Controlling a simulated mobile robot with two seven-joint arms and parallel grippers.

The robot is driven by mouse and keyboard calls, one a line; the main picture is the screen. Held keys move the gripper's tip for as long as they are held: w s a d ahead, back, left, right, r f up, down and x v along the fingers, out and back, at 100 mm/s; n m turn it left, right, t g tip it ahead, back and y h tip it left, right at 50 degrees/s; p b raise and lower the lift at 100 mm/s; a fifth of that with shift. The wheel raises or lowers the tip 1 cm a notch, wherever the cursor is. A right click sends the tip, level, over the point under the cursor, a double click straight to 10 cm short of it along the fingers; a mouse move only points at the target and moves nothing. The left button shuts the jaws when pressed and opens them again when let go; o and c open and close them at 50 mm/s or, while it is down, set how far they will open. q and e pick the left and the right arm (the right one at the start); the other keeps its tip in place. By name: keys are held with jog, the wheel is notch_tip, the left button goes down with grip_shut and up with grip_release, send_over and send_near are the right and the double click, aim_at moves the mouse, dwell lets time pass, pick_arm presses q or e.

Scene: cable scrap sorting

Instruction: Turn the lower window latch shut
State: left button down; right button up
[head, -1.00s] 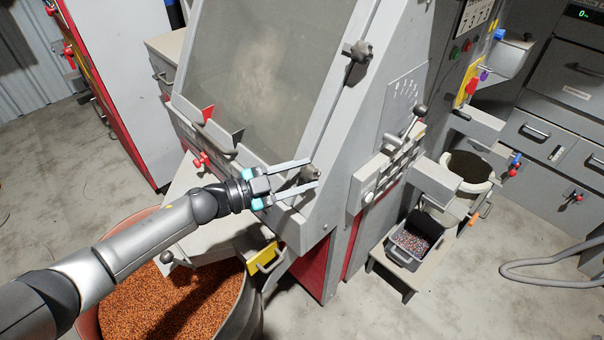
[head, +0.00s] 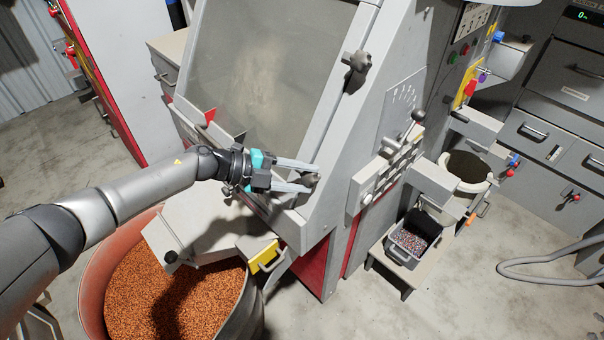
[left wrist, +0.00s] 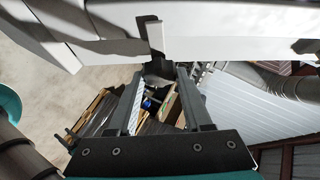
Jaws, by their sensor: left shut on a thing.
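The lower window latch (head: 309,180) is a small dark knob at the lower right corner of the sloped window frame. My left gripper (head: 315,178) reaches in from the left and is shut on this latch, one finger on each side of it. In the left wrist view, the dark latch (left wrist: 157,68) shows between the far ends of the two fingers, beside the pale frame edge. The fingers hide part of the latch. My right gripper is in neither view.
The upper latch (head: 357,62) is on the window frame's right edge. A lever (head: 418,115) and a slotted block stand to the right. Below my left arm are a pale chute (head: 185,225) and a drum (head: 92,285) of orange granules.

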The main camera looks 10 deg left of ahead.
pick_arm(q)
jog(key=shift+m+y, duration=0.3)
jog(key=shift+m, duration=0.3)
jog(key=shift+c, duration=1.6)
grip_release()
jog(key=b+v, duration=0.1)
jog(key=v, duration=1.4)
jog(key=shift+w+b, duration=0.15)
jog(key=shift+b, duration=0.15)
jog(key=shift+a+r, duration=0.1)
jog(key=shift+r, duration=0.05)
